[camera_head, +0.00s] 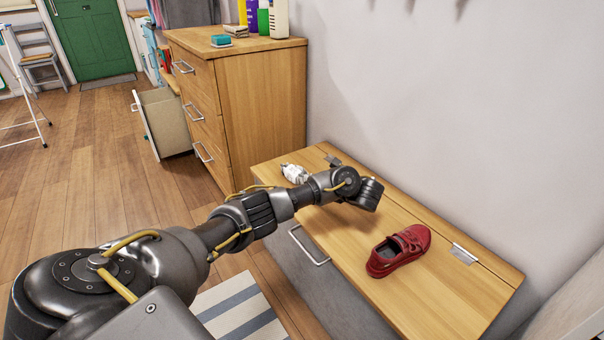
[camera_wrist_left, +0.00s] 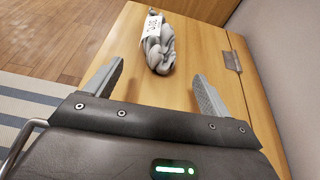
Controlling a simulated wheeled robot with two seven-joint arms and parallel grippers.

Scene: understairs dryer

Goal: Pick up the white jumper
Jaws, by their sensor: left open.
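A small bundled white and grey cloth item (camera_head: 295,173), which I take to be the white jumper, lies on the wooden bench top at its far left end. It also shows in the left wrist view (camera_wrist_left: 157,48), with a white, dark-marked part at its far end. My left gripper (camera_wrist_left: 158,72) is open, its two fingers spread apart on the near side of the cloth. Nothing shows held between them. In the head view my left arm reaches over the bench, and its fingers are hidden there. My right gripper is not in view.
A red shoe (camera_head: 398,251) sits on the bench (camera_head: 455,290), right of my arm. Metal hinges (camera_head: 464,253) lie along the bench's back near the wall. A wooden drawer cabinet (camera_head: 262,95) stands beyond the bench's far end. A striped rug (camera_head: 240,310) lies in front.

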